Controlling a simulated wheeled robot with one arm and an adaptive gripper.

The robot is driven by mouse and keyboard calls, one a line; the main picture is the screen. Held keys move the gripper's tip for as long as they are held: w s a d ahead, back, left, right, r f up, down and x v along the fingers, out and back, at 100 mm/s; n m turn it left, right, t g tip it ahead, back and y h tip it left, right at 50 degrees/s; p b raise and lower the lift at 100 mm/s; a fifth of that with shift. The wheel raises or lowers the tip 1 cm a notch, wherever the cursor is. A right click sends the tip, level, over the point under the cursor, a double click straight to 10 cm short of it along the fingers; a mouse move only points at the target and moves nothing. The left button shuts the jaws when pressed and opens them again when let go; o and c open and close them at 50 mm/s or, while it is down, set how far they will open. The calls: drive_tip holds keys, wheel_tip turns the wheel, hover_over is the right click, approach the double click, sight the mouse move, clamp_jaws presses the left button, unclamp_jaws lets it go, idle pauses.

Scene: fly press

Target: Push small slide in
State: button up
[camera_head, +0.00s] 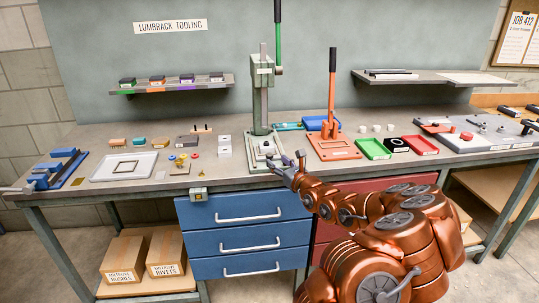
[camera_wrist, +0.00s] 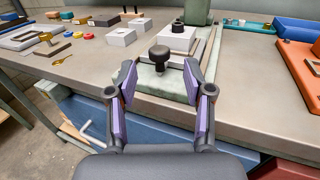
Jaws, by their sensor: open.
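The green fly press (camera_head: 261,95) stands at the back middle of the bench. A white block (camera_wrist: 177,41) with a dark round top sits on its pale green base (camera_wrist: 168,80). A dark knob (camera_wrist: 159,55) stands in front of that block, seemingly the front of the small slide. How far the slide sticks out is hard to tell. My gripper (camera_wrist: 160,82) is open and empty, its purple-padded fingers on either side of the knob's line in the wrist view, apart from it. In the head view my gripper (camera_head: 287,164) is at the front right of the press base.
An orange press (camera_head: 332,139) stands close to the right. White blocks (camera_head: 224,145) stand to the left of the green press. Blue drawers (camera_head: 246,238) with handles lie below the bench edge. Red and green trays (camera_head: 373,149) lie further right.

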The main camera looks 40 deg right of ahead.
sight(271, 157)
drive_tip(key=shift+w+d+p, duration=0.15)
drive_tip(key=shift+w+p, duration=0.2)
drive_tip(key=shift+w, duration=1.2)
drive_tip(key=shift+w+d+p, duration=0.1)
drive_tip(key=shift+w+p, duration=0.25)
drive_tip(key=shift+w, duration=1.15)
clamp_jaws()
